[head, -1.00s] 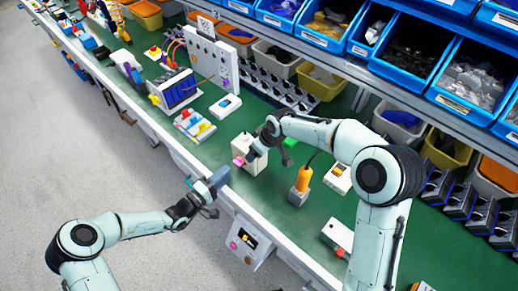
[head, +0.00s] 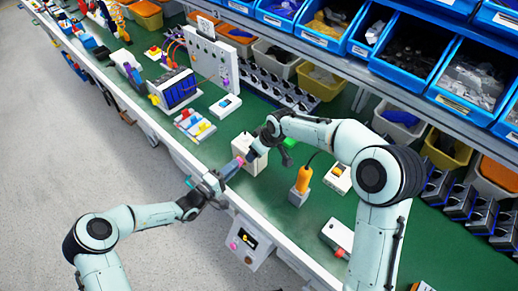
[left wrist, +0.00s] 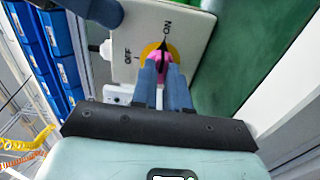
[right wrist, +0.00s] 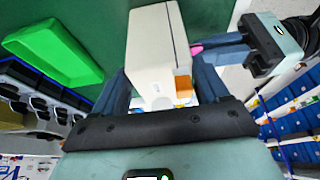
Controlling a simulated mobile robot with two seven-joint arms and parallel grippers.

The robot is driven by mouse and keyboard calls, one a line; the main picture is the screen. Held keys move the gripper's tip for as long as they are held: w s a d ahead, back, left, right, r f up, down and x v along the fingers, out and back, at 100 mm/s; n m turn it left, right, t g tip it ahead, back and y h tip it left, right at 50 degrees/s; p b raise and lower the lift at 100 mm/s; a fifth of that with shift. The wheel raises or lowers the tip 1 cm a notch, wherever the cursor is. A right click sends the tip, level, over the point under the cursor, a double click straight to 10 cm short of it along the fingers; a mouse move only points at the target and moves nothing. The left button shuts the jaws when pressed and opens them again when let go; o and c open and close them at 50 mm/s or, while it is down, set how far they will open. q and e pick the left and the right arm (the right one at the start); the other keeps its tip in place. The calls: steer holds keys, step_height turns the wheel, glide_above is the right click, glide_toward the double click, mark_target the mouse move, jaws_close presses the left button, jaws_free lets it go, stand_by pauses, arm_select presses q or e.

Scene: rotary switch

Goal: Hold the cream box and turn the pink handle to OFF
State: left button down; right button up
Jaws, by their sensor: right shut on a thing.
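The cream box (head: 245,150) stands on the green bench top near its front edge. My right gripper (right wrist: 160,85) is shut on the cream box, one finger on each side, as the right wrist view shows. The pink handle (left wrist: 160,66) sits on a yellow disc on the box's face, between ON and OFF labels. A black pointer above the handle points toward ON. My left gripper (left wrist: 161,75) is at the handle, its two fingers on either side with a narrow gap. I cannot tell whether they press on it. The fingers partly cover the handle.
An orange-handled tool (head: 303,180) in a grey stand is right of the box. A white button box (head: 338,179) is behind it. A green tray (right wrist: 52,52) shows in the right wrist view. A white panel box (head: 248,243) hangs on the bench front.

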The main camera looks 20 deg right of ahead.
arm_select(q)
steer(key=n, duration=0.9)
steer(key=shift+f+n, duration=0.1)
steer(key=shift+n, duration=0.2)
steer(key=c, duration=1.1)
jaws_free()
steer(key=shift+v, duration=2.5)
steer(key=shift+c, duration=0.3)
steer(key=shift+x, duration=2.55)
